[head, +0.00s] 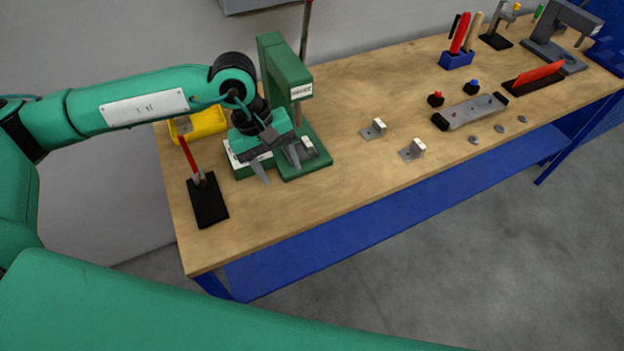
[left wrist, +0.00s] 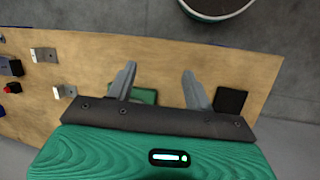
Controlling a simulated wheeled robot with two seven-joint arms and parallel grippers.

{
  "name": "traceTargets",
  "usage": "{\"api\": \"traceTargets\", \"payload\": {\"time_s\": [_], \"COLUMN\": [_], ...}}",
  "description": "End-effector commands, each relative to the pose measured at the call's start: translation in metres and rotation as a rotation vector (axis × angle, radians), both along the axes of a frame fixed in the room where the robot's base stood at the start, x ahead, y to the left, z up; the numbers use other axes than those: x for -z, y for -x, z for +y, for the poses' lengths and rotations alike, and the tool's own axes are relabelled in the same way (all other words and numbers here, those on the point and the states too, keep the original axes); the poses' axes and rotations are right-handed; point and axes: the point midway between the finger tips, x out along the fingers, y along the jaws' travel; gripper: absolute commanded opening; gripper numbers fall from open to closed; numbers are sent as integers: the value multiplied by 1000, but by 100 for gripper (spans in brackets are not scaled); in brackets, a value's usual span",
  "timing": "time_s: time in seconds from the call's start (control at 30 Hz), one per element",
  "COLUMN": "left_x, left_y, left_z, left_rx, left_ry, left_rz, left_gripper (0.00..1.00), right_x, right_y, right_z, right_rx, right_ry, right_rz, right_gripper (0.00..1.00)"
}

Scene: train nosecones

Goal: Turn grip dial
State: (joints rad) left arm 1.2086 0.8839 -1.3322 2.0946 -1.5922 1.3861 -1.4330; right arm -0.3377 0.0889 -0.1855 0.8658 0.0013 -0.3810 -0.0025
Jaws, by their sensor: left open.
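My left gripper (head: 281,172) hangs over the left part of the wooden bench, in front of a green press-like stand (head: 287,72). Its two grey fingers are spread and empty, pointing down; they also show apart in the left wrist view (left wrist: 158,78). A green base plate (left wrist: 146,97) lies below and between the fingers in that view. A small pale metal block (head: 308,147) sits on the stand's base, just right of the fingers. I cannot make out a grip dial; the gripper hides part of the stand's base. My right gripper is not in view.
A red-handled tool (head: 190,160) stands on a black pad (head: 208,203) left of the gripper. A yellow bin (head: 203,123) is behind. Two metal brackets (head: 374,129) (head: 412,150) stand right on the bench (head: 350,180). A grey bar fixture (head: 470,110) lies farther right.

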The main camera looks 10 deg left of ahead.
Motion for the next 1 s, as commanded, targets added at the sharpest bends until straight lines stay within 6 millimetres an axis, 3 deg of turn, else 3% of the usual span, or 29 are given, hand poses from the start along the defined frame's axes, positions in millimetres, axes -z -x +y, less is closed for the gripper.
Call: {"api": "traceTargets", "payload": {"time_s": [0.2, 0.43, 1.0], "left_x": [-2, -8, -10], "left_y": [17, 29, 32], "left_z": [-40, -67, -74], "left_rx": [-40, -78, -91], "left_ry": [157, 273, 307], "left_rz": [67, 126, 144], "left_gripper": [52, 52, 52], "right_x": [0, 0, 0], "right_y": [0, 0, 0], "right_z": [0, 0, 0], "right_rx": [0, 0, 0], "right_ry": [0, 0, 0], "right_rz": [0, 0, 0], "right_gripper": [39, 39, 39]}}
